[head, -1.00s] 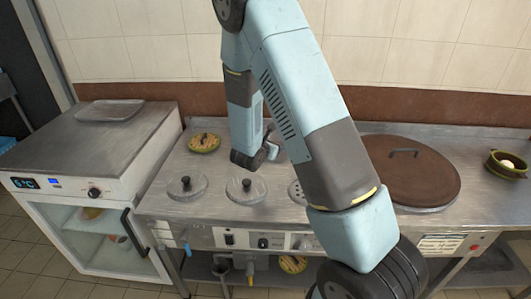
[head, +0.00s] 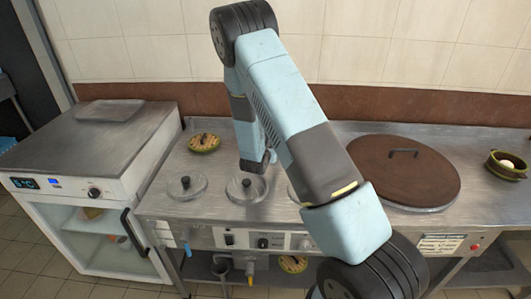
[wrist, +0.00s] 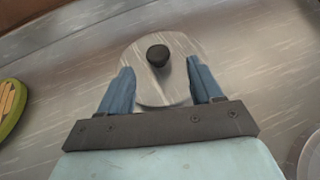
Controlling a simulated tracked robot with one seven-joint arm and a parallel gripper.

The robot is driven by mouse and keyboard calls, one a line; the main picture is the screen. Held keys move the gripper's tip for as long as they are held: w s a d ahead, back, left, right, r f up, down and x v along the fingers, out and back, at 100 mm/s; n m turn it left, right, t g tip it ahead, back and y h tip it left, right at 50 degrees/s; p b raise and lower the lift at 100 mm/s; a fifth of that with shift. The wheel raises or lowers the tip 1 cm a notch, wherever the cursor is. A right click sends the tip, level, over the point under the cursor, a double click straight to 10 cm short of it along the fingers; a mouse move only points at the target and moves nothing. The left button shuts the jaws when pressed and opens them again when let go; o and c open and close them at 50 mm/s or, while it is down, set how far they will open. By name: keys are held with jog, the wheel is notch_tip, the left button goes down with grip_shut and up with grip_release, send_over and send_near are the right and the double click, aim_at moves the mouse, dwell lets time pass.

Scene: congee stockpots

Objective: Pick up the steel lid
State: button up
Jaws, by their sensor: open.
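A round steel lid (wrist: 163,88) with a black knob (wrist: 158,55) shows in the wrist view, flat on the steel counter. My gripper (wrist: 160,76) is open and empty, its two blue fingers apart on either side of the lid in that view. Whether they touch it I cannot tell. In the head view my gripper (head: 268,160) is low over the counter, partly hidden by my arm. Two similar lids with black knobs, a left one (head: 187,192) and a middle one (head: 246,195), lie along the front. My arm may hide the lid between the fingers there.
A green-rimmed yellow round piece (head: 204,143) lies at the back left and also at the wrist view's left edge (wrist: 12,105). A large brown lid (head: 400,175) is to the right, with a green bowl (head: 506,165) beyond. A tiled wall closes the back.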

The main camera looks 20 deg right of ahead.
jog(key=shift+a+x, duration=0.15)
jog(key=shift+x, duration=1.15)
jog(key=shift+a+x, duration=0.15)
jog(key=shift+x, duration=1.2)
jog(key=shift+w, duration=0.15)
jog(key=shift+c, duration=0.2)
jog(key=c, duration=1)
jog(key=shift+c, duration=0.5)
jog(key=shift+r, duration=0.1)
